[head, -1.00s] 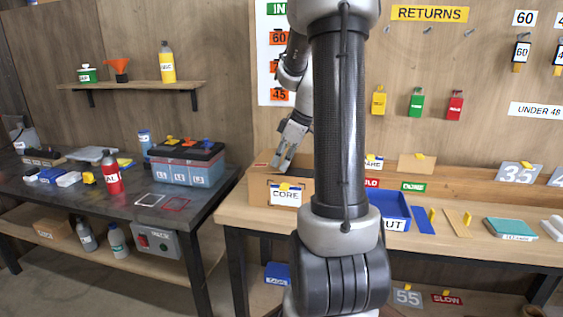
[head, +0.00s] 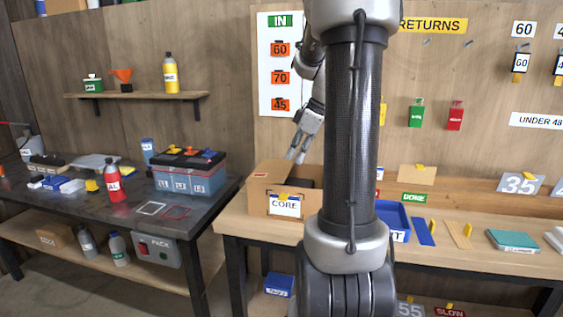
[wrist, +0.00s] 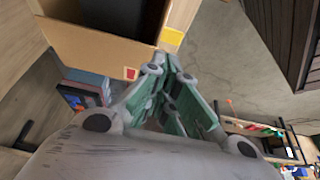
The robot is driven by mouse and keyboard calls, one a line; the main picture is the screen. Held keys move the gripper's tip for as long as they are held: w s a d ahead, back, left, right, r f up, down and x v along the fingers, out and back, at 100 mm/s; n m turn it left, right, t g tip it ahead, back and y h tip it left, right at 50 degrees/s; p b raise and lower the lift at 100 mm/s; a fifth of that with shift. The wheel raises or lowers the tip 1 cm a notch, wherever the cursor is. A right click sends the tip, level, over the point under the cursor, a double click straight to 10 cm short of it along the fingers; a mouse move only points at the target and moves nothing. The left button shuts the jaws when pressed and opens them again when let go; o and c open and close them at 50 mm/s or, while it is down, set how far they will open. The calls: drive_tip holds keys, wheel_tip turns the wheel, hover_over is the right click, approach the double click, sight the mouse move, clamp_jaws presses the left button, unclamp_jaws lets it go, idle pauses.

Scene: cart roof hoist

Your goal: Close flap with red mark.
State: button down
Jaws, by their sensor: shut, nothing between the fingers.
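The open cardboard box marked CORE (head: 257,202) stands on the wooden bench, its dark inside partly visible. A flap with a small red mark (wrist: 131,73) stands out from the box opening in the wrist view. A yellow mark (wrist: 172,37) is on the neighbouring cardboard edge. My gripper (head: 296,158) is shut and empty, pointing down at the back of the box opening. In the wrist view its fingertips (wrist: 172,62) are just right of the red mark, close to the cardboard. I cannot tell whether they touch it.
A blue bin (head: 393,216) stands right of the box, partly behind my arm. The wooden bench (head: 236,222) has some bare room left of the box. A dark table (head: 120,215) with a battery (head: 190,172) and bottles is further left.

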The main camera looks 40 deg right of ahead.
wheel_tip(320, 180, up, 5)
drive_tip(key=a+t+y, duration=0.1)
drive_tip(key=t+y, duration=0.1)
drive_tip(key=t, duration=0.1)
drive_tip(key=x, duration=0.9)
drive_tip(key=shift+w+a+f, duration=0.2)
drive_tip(key=shift+w+a, duration=0.05)
drive_tip(key=shift+w, duration=0.05)
wheel_tip(320, 180, down, 2)
drive_tip(key=shift+s+d+f, duration=0.2)
drive_tip(key=shift+f, duration=0.65)
